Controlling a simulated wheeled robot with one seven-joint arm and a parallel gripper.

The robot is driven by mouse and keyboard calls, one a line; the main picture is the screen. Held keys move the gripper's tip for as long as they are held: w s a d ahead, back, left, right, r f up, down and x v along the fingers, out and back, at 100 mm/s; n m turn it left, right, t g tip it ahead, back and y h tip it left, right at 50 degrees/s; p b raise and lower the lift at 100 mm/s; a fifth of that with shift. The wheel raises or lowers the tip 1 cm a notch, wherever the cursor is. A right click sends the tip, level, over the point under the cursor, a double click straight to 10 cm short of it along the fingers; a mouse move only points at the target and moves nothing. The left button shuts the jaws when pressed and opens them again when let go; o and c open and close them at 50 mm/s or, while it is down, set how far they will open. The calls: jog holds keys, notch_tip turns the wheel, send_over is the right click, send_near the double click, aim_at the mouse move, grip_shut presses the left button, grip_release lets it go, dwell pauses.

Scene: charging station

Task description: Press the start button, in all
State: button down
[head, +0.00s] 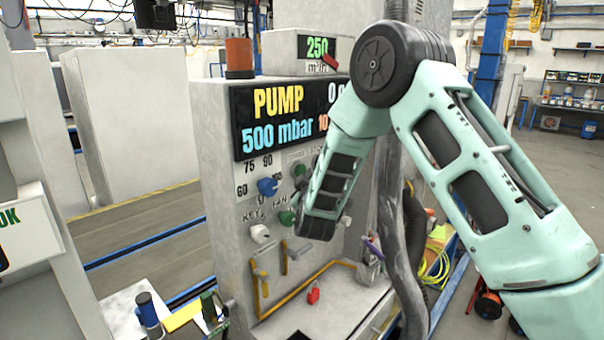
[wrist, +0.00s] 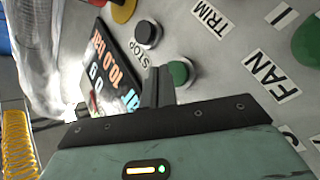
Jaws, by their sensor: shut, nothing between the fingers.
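The round green button (wrist: 180,72) sits on the grey panel in the wrist view, beside a black button (wrist: 147,33) labelled STOP. No label of its own is readable; my fingers may cover it. In the head view a green button (head: 299,171) shows in the upper button row, and the label above it is too small to read surely. My gripper (wrist: 158,85) is shut and empty, with its fingertips right by the green button's edge. I cannot tell whether they touch it. In the head view my wrist hides part of the panel.
The pump cabinet (head: 220,150) carries a display (head: 285,115) reading PUMP 500 mbar. A blue knob (head: 268,187), a green FAN knob (head: 286,218) and a white KEY knob (head: 260,233) are nearby. A red object (head: 313,295) lies on the ledge below. A hose hangs at the right.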

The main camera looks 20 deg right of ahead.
jog(key=shift+s+d, duration=0.1)
jog(key=shift+s, duration=0.05)
jog(key=s, duration=0.1)
jog(key=s+d, duration=0.1)
jog(key=s, duration=0.1)
jog(key=s+b, duration=0.1)
jog(key=shift+s+d, duration=0.2)
jog(key=shift+d, duration=0.2)
dwell(0.8)
jog(key=s+a+f+g+y, duration=0.1)
jog(key=s+a+g+y, duration=0.15)
jog(key=a, duration=0.45)
jog(key=s+a+f+n+g+y, duration=0.1)
jog(key=s+a+g+y, duration=0.1)
jog(key=s+a+y, duration=0.35)
jog(key=s+a+f+g+y, duration=0.2)
jog(key=a, duration=0.7)
jog(key=s+a+f+n+g+b, duration=0.1)
jog(key=s+a+g, duration=0.25)
jog(key=s, duration=0.65)
jog(key=s+a+f+g, duration=0.15)
jog(key=s+g, duration=0.25)
jog(key=s, duration=0.6)
jog(key=s+d+r+g+h, duration=0.1)
jog(key=s+d+g+h, duration=0.1)
jog(key=s, duration=0.9)
jog(key=shift+d+n+g+b, duration=0.3)
jog(key=shift+d+g, duration=0.4)
jog(key=shift+d, duration=0.2)
